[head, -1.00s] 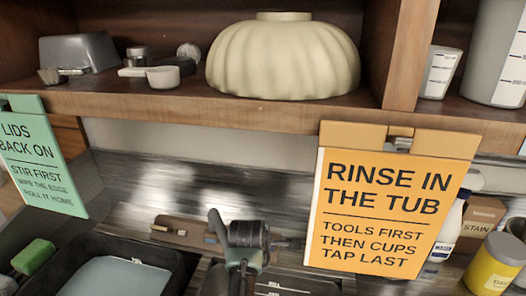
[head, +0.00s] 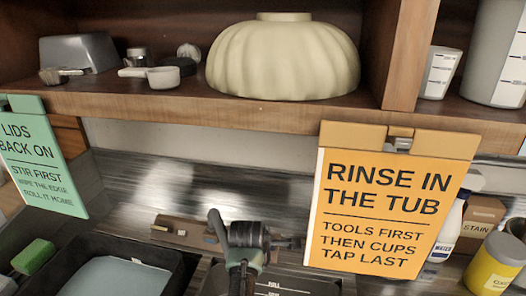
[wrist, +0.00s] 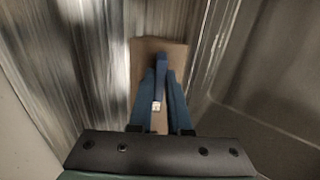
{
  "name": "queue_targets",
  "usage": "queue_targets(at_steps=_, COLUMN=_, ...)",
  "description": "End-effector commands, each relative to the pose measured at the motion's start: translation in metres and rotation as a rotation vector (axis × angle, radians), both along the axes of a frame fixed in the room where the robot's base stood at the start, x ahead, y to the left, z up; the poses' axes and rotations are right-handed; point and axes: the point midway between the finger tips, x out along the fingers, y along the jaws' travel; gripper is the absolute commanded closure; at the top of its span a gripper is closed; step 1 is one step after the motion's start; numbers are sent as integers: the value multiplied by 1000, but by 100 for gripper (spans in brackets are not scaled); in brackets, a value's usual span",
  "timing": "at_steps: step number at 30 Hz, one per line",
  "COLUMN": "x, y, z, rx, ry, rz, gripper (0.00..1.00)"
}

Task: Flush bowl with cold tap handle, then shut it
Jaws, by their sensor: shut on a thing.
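A blue bar-shaped handle (wrist: 161,62) stands out against a brown board in the wrist view. My gripper (wrist: 161,78) has its two blue fingers closed on this handle, one on each side. A small pale label shows between the fingers. In the head view my wrist is over the brown board (head: 170,237) behind the basins, and my fingertips and the held handle are hard to make out. A dark basin (head: 282,286) with pale level marks is partly hidden below my arm. I cannot make out running water. A cream fluted bowl (head: 283,62) sits upside down on the shelf above.
The wooden shelf edge (head: 220,118) runs above my arm. An orange sign (head: 385,215) hangs close on the right, a green sign (head: 42,165) on the left. A dark tub (head: 175,275) is at lower left. A yellow can (head: 495,265) and bottle stand at right.

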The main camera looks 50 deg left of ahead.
Motion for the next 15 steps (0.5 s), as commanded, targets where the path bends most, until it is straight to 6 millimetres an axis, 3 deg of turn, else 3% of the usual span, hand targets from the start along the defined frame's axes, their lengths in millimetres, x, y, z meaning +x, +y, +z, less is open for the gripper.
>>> queue_targets(at_steps=15, x=1, y=-1, z=2, rx=-151, ry=-123, rz=259, gripper=100)
